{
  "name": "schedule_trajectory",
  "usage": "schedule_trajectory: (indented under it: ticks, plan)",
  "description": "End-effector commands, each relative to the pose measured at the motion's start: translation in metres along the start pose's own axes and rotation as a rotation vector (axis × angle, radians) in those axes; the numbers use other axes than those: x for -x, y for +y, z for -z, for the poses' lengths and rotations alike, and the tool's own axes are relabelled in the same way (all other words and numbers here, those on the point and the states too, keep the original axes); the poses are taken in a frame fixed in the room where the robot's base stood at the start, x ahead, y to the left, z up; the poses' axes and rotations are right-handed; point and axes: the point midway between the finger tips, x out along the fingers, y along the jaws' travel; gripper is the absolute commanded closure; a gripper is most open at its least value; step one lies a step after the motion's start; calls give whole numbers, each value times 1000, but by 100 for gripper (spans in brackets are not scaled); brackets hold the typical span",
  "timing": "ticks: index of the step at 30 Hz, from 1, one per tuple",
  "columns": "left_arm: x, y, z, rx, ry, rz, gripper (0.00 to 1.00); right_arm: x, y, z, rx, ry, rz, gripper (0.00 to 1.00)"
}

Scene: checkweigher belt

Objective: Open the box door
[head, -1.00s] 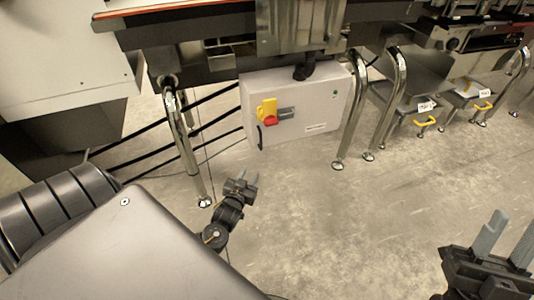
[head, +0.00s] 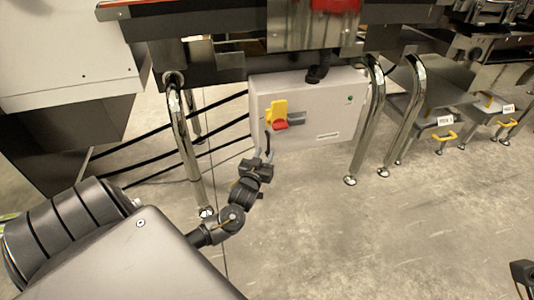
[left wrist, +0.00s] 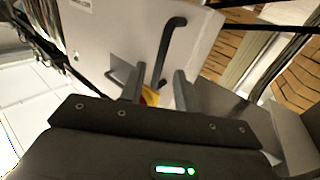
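The box (head: 335,108) is a light grey cabinet under the conveyor, with its door shut. A yellow and red switch (head: 279,116) sits on its front. A black bar handle (head: 267,141) is near the door's left edge; it shows larger in the left wrist view (left wrist: 169,42). My left gripper (head: 264,157) is open just below the handle. In the left wrist view, the handle's end appears between the parted fingertips (left wrist: 158,88); I cannot tell whether they touch it. A dark part of my right gripper (head: 523,273) shows at the lower right edge; its fingers are unclear.
A shiny metal leg (head: 187,145) stands left of the box, and another (head: 369,125) stands close on its right. Black cables run behind the left leg. Bins with yellow handles (head: 432,136) stand further right. The floor (head: 350,230) in front is clear.

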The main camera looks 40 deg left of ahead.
Motion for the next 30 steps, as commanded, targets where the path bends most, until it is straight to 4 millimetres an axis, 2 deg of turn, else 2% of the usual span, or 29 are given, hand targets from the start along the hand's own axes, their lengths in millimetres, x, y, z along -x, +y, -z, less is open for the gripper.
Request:
schedule_trajectory:
  ticks: [1,6,17,25,30]
  plan:
    - [-9,0,-2,-2,3,1,68,2,-2,1,-5,13,5,64]
    - [-25,0,-2,-1,0,0,68,-2,-6,1,-19,33,16,64]
    - [-31,0,0,-1,-1,-1,68,-5,-8,1,-24,40,20,64]
    - [-30,0,0,-1,-1,0,100,-5,-8,1,-24,39,20,64]
    - [-30,0,0,-1,-1,0,100,-5,-8,1,-24,39,20,64]
